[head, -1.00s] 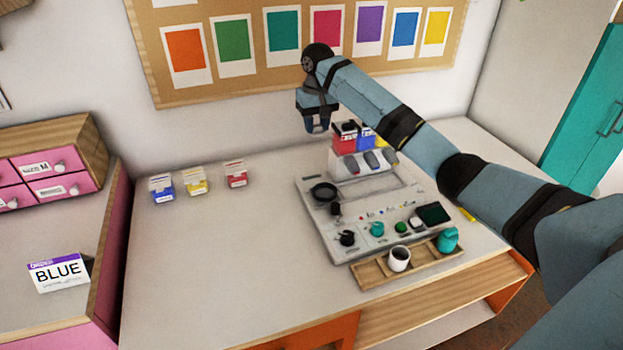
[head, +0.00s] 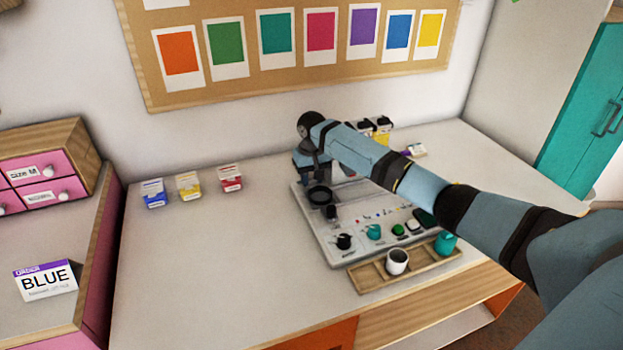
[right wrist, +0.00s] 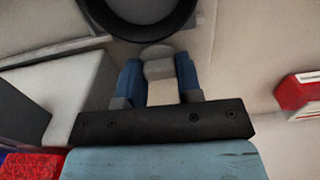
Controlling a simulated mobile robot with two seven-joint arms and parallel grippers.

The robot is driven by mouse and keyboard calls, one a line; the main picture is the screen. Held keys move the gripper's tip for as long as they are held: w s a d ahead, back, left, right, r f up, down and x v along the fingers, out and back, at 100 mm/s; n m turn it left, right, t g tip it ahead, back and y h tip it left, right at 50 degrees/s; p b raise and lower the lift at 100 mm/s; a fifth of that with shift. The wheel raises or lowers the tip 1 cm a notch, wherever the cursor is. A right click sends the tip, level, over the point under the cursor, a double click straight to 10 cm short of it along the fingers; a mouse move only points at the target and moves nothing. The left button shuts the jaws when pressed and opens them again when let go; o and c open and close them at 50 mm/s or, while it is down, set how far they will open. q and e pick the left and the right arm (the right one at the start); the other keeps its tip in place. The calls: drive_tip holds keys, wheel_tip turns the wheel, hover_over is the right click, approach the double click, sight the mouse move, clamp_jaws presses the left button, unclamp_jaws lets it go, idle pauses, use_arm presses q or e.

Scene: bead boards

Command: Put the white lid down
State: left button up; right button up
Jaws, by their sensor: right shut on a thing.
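My right gripper (head: 309,180) is low over the left back part of the grey machine, just behind its round black ring (head: 320,194). In the right wrist view, my right gripper (right wrist: 158,85) has its two blue fingers on either side of a small pale piece, the white lid (right wrist: 158,69), and is shut on it. The black ring (right wrist: 140,18) lies just beyond the fingertips there. In the head view the arm hides the lid, and I cannot tell whether it touches a surface. My left gripper is not in view.
Three small boxes, blue (head: 153,194), yellow (head: 188,186) and red (head: 230,178), stand to the left on the table. A wooden tray (head: 372,278) at the front holds a white cup (head: 397,262) and a teal cup (head: 445,243). The table's left front is clear.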

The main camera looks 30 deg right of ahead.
idle(0.3)
drive_tip(key=o, duration=0.9)
drive_tip(key=shift+f, duration=0.1)
wheel_tip(320, 180, up, 12)
drive_tip(key=p, duration=0.1)
